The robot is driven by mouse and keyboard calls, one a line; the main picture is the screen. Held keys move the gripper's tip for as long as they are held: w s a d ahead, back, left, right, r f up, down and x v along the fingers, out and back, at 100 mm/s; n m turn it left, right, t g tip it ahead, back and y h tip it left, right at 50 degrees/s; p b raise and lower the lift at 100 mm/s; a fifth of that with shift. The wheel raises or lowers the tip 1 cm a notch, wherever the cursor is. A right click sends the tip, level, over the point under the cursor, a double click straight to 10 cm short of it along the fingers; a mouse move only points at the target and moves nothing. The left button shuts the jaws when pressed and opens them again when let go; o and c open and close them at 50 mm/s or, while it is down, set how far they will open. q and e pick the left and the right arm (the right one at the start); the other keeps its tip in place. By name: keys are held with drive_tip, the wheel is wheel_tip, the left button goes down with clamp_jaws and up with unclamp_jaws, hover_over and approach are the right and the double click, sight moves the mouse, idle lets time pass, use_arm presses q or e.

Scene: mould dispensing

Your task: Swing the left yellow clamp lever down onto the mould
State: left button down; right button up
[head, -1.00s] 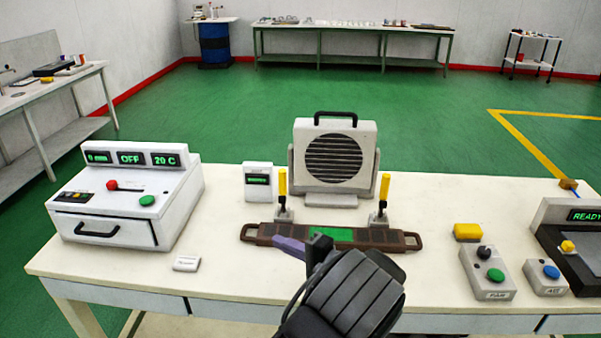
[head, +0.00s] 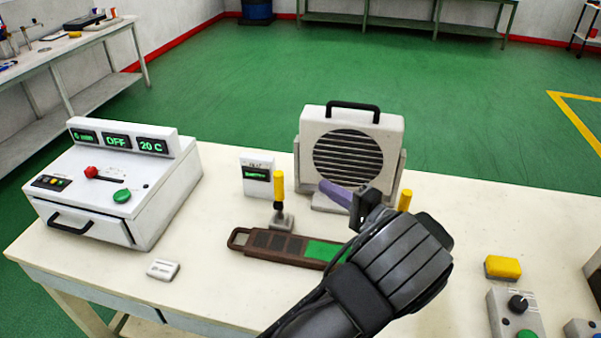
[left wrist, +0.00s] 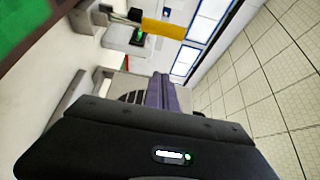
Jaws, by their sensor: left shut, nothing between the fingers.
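The left yellow clamp lever (head: 279,184) stands upright on its grey base at the far side of the mould (head: 276,244), a long brown tray with dark and green sections. My left gripper (head: 324,187) is shut and empty, its purple fingers pointing left at about lever height. They are to the right of the left lever and apart from it in the picture. The right yellow lever (head: 405,199) is partly hidden behind my gripper, and my arm hides the mould's right end. In the left wrist view a yellow lever (left wrist: 163,28) shows beyond the purple fingers (left wrist: 161,92).
A white fan box (head: 350,125) with a black handle stands behind the mould, close behind my fingers. A small display box (head: 257,165) stands behind the left lever. A white control unit (head: 110,190) is at left, a yellow block (head: 502,267) at right.

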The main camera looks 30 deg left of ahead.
sight(279, 197)
use_arm(q)
drive_tip(key=shift+s, duration=0.1)
drive_tip(key=s+a+p, duration=0.2)
drive_tip(key=a+p, duration=0.3)
drive_tip(key=a, duration=0.4)
drive_tip(key=shift+a, duration=0.2)
idle(0.6)
